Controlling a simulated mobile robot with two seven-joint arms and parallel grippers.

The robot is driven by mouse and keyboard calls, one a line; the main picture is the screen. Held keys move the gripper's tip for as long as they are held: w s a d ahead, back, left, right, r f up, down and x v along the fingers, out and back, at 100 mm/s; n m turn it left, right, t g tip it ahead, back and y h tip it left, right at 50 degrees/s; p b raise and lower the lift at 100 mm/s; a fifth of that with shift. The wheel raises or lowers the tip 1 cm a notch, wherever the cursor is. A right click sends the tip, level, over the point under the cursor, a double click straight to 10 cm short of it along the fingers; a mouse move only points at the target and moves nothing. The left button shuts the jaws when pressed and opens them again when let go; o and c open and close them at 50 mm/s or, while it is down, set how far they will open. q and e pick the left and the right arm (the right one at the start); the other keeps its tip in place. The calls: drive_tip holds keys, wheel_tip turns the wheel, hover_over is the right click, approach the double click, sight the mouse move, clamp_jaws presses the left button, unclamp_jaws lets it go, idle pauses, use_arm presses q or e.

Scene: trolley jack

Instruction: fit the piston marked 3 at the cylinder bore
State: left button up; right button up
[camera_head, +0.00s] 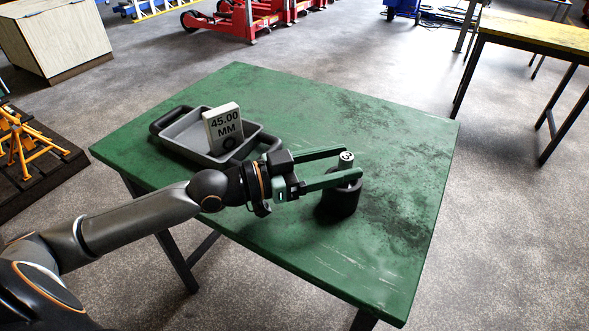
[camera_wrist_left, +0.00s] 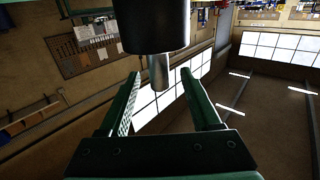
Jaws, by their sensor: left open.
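The piston marked 3 (camera_head: 346,158) is a small silver cylinder with a dark numeral on its top. It stands upright out of the top of the black cylinder (camera_head: 340,204) on the green table; how deep it sits is hidden. In the left wrist view, which is upside down, the piston (camera_wrist_left: 159,73) hangs from the black cylinder (camera_wrist_left: 155,25). My left gripper (camera_head: 351,163) is open, its green fingers on either side of the piston. In the left wrist view the fingers (camera_wrist_left: 161,76) show gaps to the piston. My right gripper is out of view.
A grey tray (camera_head: 185,152) with dark handles lies at the table's left. In it stands a white card (camera_head: 224,128) reading 45.00 MM. The green table (camera_head: 300,100) is bare behind and right of the cylinder. A yellow-topped table (camera_head: 535,32) stands apart at the right.

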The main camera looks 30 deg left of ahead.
use_arm(q)
drive_tip(key=p+v, duration=0.6)
drive_tip(key=v, duration=0.5)
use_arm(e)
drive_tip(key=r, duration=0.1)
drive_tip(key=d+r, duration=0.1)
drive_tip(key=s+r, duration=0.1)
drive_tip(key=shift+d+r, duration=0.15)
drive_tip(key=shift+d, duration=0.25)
use_arm(q)
drive_tip(key=shift+d+r, duration=0.1)
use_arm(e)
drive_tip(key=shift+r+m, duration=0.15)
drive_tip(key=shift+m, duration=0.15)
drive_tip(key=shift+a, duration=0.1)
